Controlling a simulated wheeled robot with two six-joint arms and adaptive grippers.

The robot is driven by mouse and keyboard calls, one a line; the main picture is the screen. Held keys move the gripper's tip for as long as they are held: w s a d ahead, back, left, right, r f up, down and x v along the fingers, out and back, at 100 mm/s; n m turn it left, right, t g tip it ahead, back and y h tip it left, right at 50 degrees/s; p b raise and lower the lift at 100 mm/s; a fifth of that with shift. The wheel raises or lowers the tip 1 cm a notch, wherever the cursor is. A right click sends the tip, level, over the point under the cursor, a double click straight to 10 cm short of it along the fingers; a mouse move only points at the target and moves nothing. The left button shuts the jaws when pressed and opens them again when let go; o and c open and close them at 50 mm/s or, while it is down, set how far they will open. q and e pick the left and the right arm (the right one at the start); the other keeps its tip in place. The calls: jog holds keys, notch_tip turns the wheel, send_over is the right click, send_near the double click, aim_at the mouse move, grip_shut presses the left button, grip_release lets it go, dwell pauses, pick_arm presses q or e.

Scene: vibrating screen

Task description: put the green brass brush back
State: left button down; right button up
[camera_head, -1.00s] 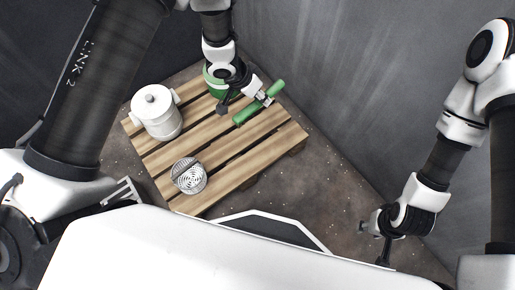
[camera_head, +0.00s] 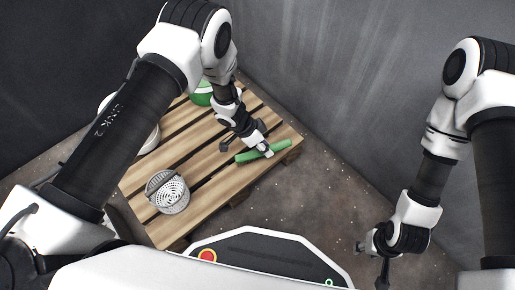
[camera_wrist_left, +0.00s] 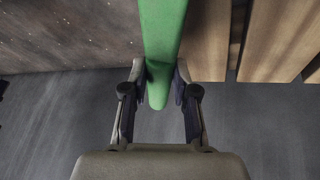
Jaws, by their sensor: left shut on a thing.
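The green brass brush (camera_head: 278,149) lies across the right corner of the wooden pallet in the head view; I cannot tell whether it touches the boards. My left gripper (camera_head: 263,150) is shut on it near its middle. In the left wrist view the long green brush (camera_wrist_left: 162,38) passes between the fingers of the left gripper (camera_wrist_left: 160,88), one finger on each side. Its bristles cannot be made out. My right gripper (camera_head: 371,246) hangs low at the right, away from the pallet; its fingers are too small to judge.
The wooden pallet (camera_head: 222,186) carries a round grey perforated strainer (camera_head: 172,194), a pale pot (camera_head: 148,138) partly behind my left arm, and a green round object (camera_head: 201,97) at the back. Grey walls stand behind and right. Speckled floor (camera_head: 310,195) lies open right of the pallet.

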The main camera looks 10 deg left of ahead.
pick_arm(q)
jog(key=w+a, duration=0.1)
jog(key=w+b, duration=0.1)
jog(key=w+a, duration=0.1)
jog(key=shift+w+a+f, duration=0.35)
notch_tip(320, 180, down, 4)
jog(key=b, duration=0.3)
jog(key=shift+r, duration=0.45)
jog(key=shift+f, duration=0.3)
jog(key=c, duration=0.9)
grip_release()
pick_arm(e)
notch_tip(320, 180, down, 5)
jog(key=shift+r, duration=0.1)
